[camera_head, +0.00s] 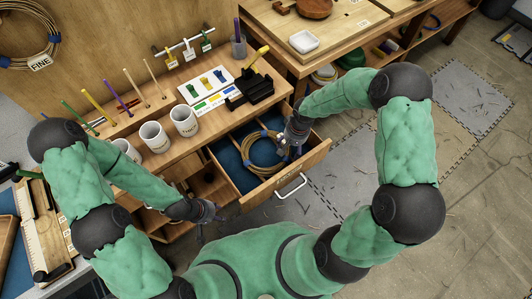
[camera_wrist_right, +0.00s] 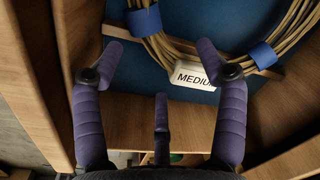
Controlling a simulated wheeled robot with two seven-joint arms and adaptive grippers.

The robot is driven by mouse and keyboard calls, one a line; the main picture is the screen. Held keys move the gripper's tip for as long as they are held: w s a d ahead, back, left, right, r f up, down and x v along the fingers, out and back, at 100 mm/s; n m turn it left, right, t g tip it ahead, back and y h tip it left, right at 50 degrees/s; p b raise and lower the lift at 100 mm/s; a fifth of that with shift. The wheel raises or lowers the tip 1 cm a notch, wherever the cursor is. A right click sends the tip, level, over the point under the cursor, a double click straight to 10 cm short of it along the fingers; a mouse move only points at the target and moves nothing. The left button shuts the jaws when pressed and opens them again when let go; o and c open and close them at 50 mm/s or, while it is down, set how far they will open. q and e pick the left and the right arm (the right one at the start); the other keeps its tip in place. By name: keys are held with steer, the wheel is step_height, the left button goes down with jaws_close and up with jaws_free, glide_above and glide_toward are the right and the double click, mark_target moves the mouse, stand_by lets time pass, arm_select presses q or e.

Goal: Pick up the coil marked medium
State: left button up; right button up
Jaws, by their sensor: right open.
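The cane coil (camera_head: 262,150) lies in an open drawer (camera_head: 318,155) lined in blue. In the right wrist view the coil (camera_wrist_right: 180,45) is bound with blue bands and carries a white tag (camera_wrist_right: 190,78) reading "MEDIU", its last letter hidden by a finger. My right gripper (camera_head: 290,150) is over the drawer, beside the coil's right side. In its wrist view the right gripper (camera_wrist_right: 165,75) has its purple fingers spread, with nothing between them but the tag and coil beyond. My left gripper (camera_head: 212,213) is low, left of the drawer; its fingers are too small to read.
A coil tagged "FINE" (camera_head: 25,38) hangs on the back panel. Several white mugs (camera_head: 183,120) and upright sticks stand on the bench left of the drawer. Open floor (camera_head: 340,210) lies to the right.

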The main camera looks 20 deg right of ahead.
step_height(320, 180, down, 3)
steer(key=shift+w+a+r+b, duration=0.1)
steer(key=shift+b, duration=0.25)
steer(key=c, duration=1.4)
steer(key=shift+c, duration=0.2)
steer(key=shift+r, duration=0.15)
step_height(320, 180, up, 18)
steer(key=p, duration=0.6)
